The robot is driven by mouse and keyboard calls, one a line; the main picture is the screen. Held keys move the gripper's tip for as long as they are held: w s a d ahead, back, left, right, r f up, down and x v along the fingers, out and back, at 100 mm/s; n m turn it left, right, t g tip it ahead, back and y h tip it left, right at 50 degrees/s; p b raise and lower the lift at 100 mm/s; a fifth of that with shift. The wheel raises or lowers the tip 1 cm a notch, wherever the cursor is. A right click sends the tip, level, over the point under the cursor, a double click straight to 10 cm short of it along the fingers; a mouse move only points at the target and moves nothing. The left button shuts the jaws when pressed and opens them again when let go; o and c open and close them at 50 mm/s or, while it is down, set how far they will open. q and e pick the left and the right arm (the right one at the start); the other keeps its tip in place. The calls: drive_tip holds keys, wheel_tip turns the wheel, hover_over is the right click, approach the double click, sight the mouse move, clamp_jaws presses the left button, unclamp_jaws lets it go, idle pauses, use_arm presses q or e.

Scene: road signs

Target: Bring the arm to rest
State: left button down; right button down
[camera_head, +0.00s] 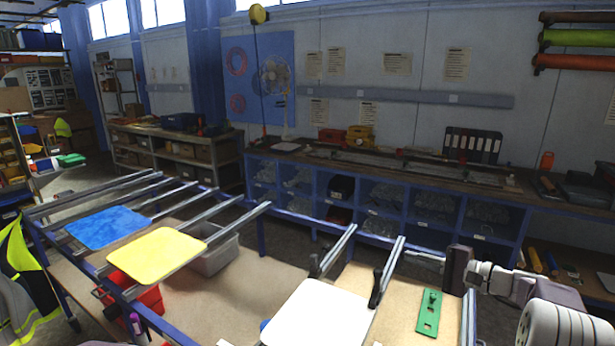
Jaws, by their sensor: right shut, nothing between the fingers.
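My right arm comes in from the right edge, and its gripper (424,258) points left near the right end of the rack. Its fingers are together with nothing between them. It is apart from the white panel (318,312). A yellow panel (157,254) and a blue panel (108,227) lie on the rails further left. My left gripper is not in view.
A green plate (430,312) lies on the tan board (402,311) below my right gripper. Dark clamps (376,288) stand by the white panel. A grey bin (215,257) and a red bin (150,301) sit below the rails. A blue shelf unit (312,206) lines the back.

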drive_tip(key=s+a+n+g+y, duration=0.1)
drive_tip(key=s+a+n+g, duration=0.25)
drive_tip(key=a, duration=0.85)
drive_tip(key=s+a+f+n+g+h, duration=0.2)
drive_tip(key=s+a+f+g, duration=0.3)
drive_tip(key=s+a, duration=0.35)
drive_tip(key=s+f+n+g+h, duration=0.3)
drive_tip(key=s+f+h, duration=0.35)
drive_tip(key=s, duration=0.75)
drive_tip(key=s+d+f+h, duration=0.1)
drive_tip(key=s+d+f, duration=0.1)
drive_tip(key=s+d+f+n+h, duration=0.1)
drive_tip(key=s+d+f, duration=0.1)
drive_tip(key=d, duration=0.1)
drive_tip(key=s+d+f+n+h, duration=0.1)
drive_tip(key=s+d+f, duration=0.2)
drive_tip(key=shift+d+f+t, duration=0.1)
drive_tip(key=shift+d+t, duration=0.05)
drive_tip(key=shift+t, duration=0.1)
drive_tip(key=shift+s+d+f+n+h, duration=0.1)
drive_tip(key=shift+d+f+n+h, duration=0.15)
drive_tip(key=shift+d, duration=0.3)
drive_tip(key=shift+s+d+f+n+h, duration=0.1)
drive_tip(key=shift+d+f+n, duration=0.25)
drive_tip(key=shift+d, duration=0.15)
drive_tip(key=shift+w+d+t, duration=0.15)
drive_tip(key=shift+w+t, duration=0.35)
drive_tip(key=shift+w, duration=0.65)
